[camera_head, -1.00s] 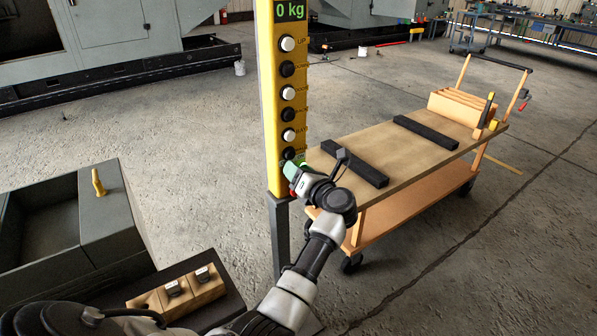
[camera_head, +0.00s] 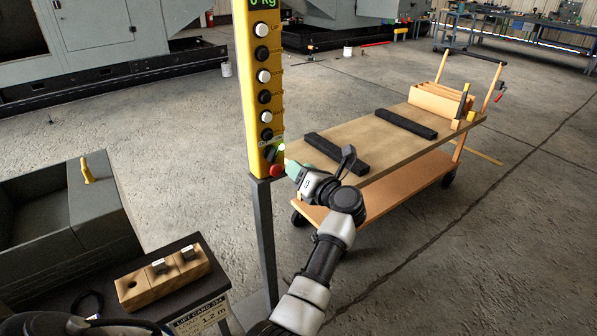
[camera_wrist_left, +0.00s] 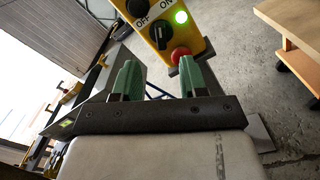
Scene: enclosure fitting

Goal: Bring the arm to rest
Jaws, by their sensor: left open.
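My left arm comes in from the bottom of the head view. Its gripper (camera_head: 291,168) is beside the lower end of a yellow control post (camera_head: 257,75), near a red button (camera_head: 277,170). In the left wrist view the two green fingers of the gripper (camera_wrist_left: 160,82) stand apart with nothing between them. Beyond them are the black ON/OFF knob (camera_wrist_left: 160,36), a lit green lamp (camera_wrist_left: 181,17) and the red button (camera_wrist_left: 180,55). I cannot tell from the head view how far the fingertips are from the post. My right gripper is not seen.
A wooden cart (camera_head: 345,150) with two black bars stands right of the post. A wooden block (camera_head: 160,281) with metal pieces sits on a dark stand at lower left, beside a grey bin (camera_head: 95,205). Open concrete floor (camera_head: 480,240) lies at the right.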

